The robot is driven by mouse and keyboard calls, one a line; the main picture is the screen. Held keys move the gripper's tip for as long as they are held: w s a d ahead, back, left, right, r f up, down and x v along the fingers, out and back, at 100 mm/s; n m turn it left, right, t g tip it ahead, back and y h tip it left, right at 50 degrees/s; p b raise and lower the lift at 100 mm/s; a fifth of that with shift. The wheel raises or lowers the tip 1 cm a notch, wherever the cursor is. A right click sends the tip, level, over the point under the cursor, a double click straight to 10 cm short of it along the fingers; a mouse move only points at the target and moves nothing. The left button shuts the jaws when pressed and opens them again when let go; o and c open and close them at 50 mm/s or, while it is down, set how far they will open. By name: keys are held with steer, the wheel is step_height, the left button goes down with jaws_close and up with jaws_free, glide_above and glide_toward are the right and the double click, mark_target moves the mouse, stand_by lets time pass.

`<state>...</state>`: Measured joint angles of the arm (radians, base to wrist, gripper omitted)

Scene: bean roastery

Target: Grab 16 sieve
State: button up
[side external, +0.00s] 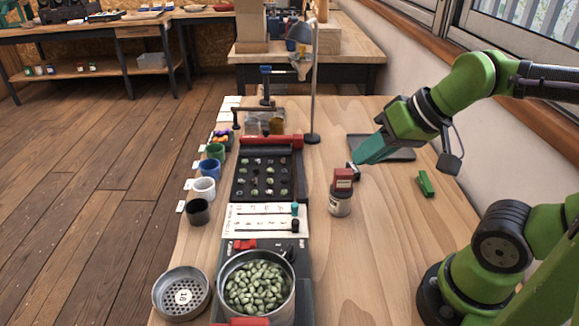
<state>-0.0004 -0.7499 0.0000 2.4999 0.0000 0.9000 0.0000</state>
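A round metal sieve (169,309) with a perforated base lies at the front left edge of the table. A white label sits in its middle, its number too small to read surely. My gripper (364,153) has teal fingers and hangs over the right half of the table, far behind and to the right of the sieve. Its fingers overlap in this view, so their gap cannot be seen. No held object is clearly visible.
A metal pot of green beans (257,289) stands close right of the sieve. A red-topped jar (341,193) is below my gripper. Several cups, including a black cup (198,211), line the left edge. A tall lamp post (313,90) stands at the back.

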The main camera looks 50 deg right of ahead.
steer(key=n+g, duration=0.6)
steer(key=g, duration=0.2)
glide_above(200, 271)
steer(key=shift+h, duration=0.3)
steer(key=f, duration=1.1)
steer(key=d+f, duration=0.1)
steer(key=f, duration=0.5)
steer(key=shift+f, duration=0.3)
steer(key=shift+t, duration=0.3)
steer(key=shift+a+f, duration=0.2)
steer(key=shift+f, duration=1.35)
steer(key=shift+a+f, duration=0.2)
steer(key=shift+f, duration=1.35)
jaws_close()
